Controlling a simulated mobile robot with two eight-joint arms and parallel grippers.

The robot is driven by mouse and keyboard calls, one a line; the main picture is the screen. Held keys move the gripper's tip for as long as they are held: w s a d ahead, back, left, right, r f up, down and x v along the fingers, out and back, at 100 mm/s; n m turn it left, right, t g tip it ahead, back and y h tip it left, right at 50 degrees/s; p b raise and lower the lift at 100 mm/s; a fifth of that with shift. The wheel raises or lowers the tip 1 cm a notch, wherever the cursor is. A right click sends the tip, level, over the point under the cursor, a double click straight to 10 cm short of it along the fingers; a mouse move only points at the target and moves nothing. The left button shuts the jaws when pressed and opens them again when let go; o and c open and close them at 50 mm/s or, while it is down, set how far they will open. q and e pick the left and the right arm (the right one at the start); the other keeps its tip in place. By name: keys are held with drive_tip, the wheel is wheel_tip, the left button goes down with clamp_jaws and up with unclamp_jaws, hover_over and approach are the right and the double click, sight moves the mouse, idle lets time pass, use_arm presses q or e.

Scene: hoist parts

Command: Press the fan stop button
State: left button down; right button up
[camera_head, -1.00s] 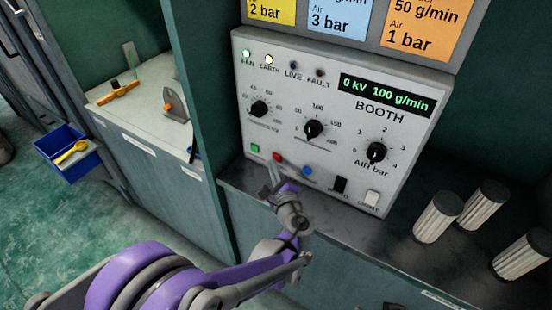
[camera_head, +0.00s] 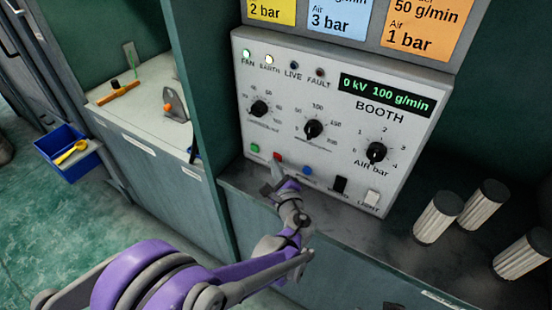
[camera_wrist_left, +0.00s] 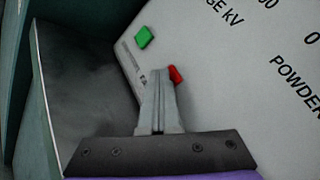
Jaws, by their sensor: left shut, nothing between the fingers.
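The booth control panel (camera_head: 290,120) is a light grey box with dials, lamps and a row of buttons. The red button (camera_head: 277,157) sits low on its face, between the green button (camera_head: 255,148) and the blue button (camera_head: 307,171). My left gripper (camera_head: 274,172) is shut and empty, just below the red button. In the left wrist view its fingertips (camera_wrist_left: 158,72) are beside the red button (camera_wrist_left: 176,75), partly covering it; I cannot tell whether they touch. The green button (camera_wrist_left: 143,37) shows clear of the fingers. The FAN lamp (camera_head: 247,54) is lit green. My right gripper is not in view.
A grey ledge (camera_head: 320,215) runs under the panel. Several ribbed cylinders (camera_head: 438,217) stand on it at the right. A black switch (camera_head: 340,184) and a white switch (camera_head: 371,198) are right of the buttons. A green wall (camera_head: 205,80) stands at the left.

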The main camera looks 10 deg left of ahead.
use_arm(q)
drive_tip(key=shift+s+a, duration=0.25)
drive_tip(key=shift+s, duration=0.55)
drive_tip(key=shift+s, duration=0.1)
drive_tip(key=shift+s+a, duration=0.3)
drive_tip(key=shift+s, duration=0.45)
drive_tip(key=shift+s+a, duration=0.3)
drive_tip(key=shift+s, duration=0.45)
drive_tip(key=shift+s+a, duration=0.3)
drive_tip(key=shift+s, duration=0.45)
